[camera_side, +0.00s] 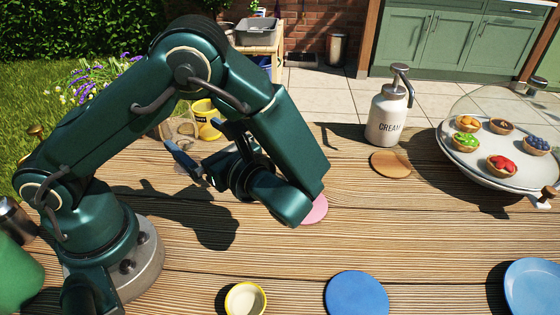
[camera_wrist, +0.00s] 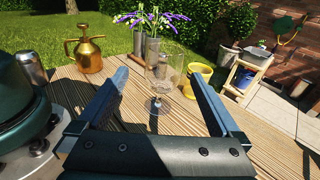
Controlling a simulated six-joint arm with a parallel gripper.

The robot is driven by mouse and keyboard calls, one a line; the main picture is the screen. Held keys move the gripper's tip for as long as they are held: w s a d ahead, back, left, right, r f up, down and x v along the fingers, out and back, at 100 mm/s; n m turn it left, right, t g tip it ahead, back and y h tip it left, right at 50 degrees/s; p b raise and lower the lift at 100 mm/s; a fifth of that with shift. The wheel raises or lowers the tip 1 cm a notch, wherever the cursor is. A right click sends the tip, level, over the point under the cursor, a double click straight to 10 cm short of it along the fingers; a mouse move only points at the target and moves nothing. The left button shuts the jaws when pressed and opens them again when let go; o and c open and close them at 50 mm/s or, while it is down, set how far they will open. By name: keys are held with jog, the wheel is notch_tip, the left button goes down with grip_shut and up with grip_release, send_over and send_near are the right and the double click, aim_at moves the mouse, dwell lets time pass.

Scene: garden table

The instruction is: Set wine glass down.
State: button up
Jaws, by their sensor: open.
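The clear wine glass (camera_wrist: 162,72) stands upright on the wooden table in the wrist view, ahead of my gripper (camera_wrist: 158,79). The two blue fingers are spread wide, one on each side of the glass in the picture, and nothing is held. In the side view the glass (camera_side: 181,129) shows only partly, just beyond my open gripper (camera_side: 192,138). Its stem and foot are largely hidden there by the fingers. Whether a finger touches it I cannot tell.
A yellow cup (camera_side: 207,119) stands close beside the glass. Pink (camera_side: 315,211), tan (camera_side: 390,164) and blue (camera_side: 357,296) discs lie on the table. A cream dispenser (camera_side: 388,118), tart stand (camera_side: 470,166), yellow bowl (camera_side: 245,300) and blue plate (camera_side: 535,285) stand around. The centre right is clear.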

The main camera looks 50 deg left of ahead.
jog(key=s+d+n+g+h, duration=0.1)
jog(key=s+n+g+h, duration=0.1)
jog(key=s+n+h, duration=0.6)
jog(key=w+d+r+n+t+h, duration=0.4)
jog(key=d+n+t+h, duration=0.2)
jog(key=n+t+h, duration=0.2)
jog(key=shift+d+r+n+h, duration=0.15)
jog(key=shift+n+h, duration=0.45)
